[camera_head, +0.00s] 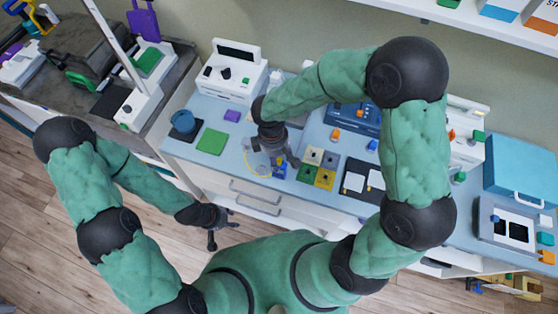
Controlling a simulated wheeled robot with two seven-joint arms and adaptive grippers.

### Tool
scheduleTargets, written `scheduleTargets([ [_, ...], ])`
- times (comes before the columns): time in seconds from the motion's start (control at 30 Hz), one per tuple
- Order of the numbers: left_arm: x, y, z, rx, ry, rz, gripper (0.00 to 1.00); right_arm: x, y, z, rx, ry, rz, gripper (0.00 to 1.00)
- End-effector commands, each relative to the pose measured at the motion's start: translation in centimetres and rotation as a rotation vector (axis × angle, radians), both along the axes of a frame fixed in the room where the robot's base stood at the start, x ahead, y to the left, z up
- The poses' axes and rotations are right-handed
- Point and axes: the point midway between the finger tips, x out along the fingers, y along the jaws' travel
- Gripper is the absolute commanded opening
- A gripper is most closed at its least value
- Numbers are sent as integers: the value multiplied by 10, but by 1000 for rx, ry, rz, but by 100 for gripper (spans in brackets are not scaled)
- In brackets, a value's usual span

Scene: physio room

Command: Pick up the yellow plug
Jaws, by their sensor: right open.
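A thin yellow cable loop (252,168) lies on the light blue counter beside my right gripper. I cannot make out a yellow plug at its end; my gripper may hide it. A small orange-yellow piece (335,134) stands further right, in front of a blue box. My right gripper (272,160) points down over the counter, open, close to the cable. A small blue piece (279,172) is just below its fingers. My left gripper (215,232) hangs in front of the counter, away from everything on it; its fingers are too dark to read.
Coloured socket tiles (324,178) and a dark board (362,180) lie right of my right gripper. A green mat (212,141) and a blue pot (183,122) are to its left. A white device (232,72) and a blue box (354,118) stand behind.

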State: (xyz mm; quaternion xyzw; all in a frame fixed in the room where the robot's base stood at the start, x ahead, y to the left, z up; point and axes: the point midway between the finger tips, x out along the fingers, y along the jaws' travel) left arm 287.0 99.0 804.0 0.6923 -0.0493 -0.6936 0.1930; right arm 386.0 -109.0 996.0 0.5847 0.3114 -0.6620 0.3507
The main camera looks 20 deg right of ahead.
Motion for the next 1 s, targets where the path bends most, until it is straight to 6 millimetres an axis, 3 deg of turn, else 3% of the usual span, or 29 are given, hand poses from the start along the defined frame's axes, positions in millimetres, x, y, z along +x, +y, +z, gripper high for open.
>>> scheduleTargets([
  [0.23, 0, 0, 0, 0, 0, 0, 40, 0, 0, -1, 1, -2, 0, 40],
  [0.37, 0, 0, 0, 0, 0, 0, 40, 0, 0, -1, 1, -2, 0, 4],
  [0.4, 0, 0, 0, 0, 0, 0, 40, 0, 0, -1, 0, -1, 0, 2],
  [0.77, 0, 0, 0, 0, 0, 0, 40, 0, 0, 0, 0, -1, 0, 2],
  [1.0, 0, 0, 4, 0, 0, 0, 40, 1, 0, 16, 1, -4, 1, 0],
])
